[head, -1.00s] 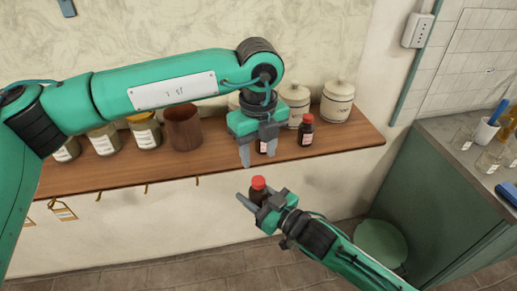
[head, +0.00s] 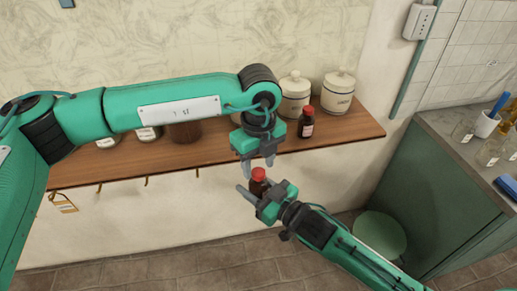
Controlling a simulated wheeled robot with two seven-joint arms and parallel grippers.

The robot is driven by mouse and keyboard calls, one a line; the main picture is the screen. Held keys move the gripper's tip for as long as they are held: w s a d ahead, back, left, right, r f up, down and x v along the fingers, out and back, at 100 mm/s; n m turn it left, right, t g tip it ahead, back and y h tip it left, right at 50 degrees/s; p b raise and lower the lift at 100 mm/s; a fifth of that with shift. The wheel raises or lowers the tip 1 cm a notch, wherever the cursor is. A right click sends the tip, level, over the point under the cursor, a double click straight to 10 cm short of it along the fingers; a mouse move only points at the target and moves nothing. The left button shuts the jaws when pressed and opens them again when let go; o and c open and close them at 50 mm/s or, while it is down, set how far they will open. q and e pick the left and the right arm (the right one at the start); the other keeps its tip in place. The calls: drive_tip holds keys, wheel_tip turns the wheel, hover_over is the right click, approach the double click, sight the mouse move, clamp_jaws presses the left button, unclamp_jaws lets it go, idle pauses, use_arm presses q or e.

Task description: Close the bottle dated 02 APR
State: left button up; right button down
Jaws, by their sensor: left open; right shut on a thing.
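My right gripper (head: 256,192) is shut on a small dark brown bottle (head: 257,187) with a red cap (head: 258,174), held roughly upright in front of the shelf edge. My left gripper (head: 258,165) is open, pointing down, with its fingertips close around or just above the red cap; I cannot tell whether they touch it. A second dark bottle (head: 306,124) with a red top and a pale label stands on the shelf. No date can be read on either bottle.
The wooden shelf (head: 352,130) carries two lidded cream jars (head: 338,94), several labelled jars (head: 148,133) and a brown pot (head: 185,132), partly behind my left arm. A green stool (head: 380,234) and a counter (head: 455,130) stand at right.

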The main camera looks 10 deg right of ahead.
use_arm(q)
drive_tip(key=shift+f, duration=0.8)
drive_tip(key=shift+c, duration=0.5)
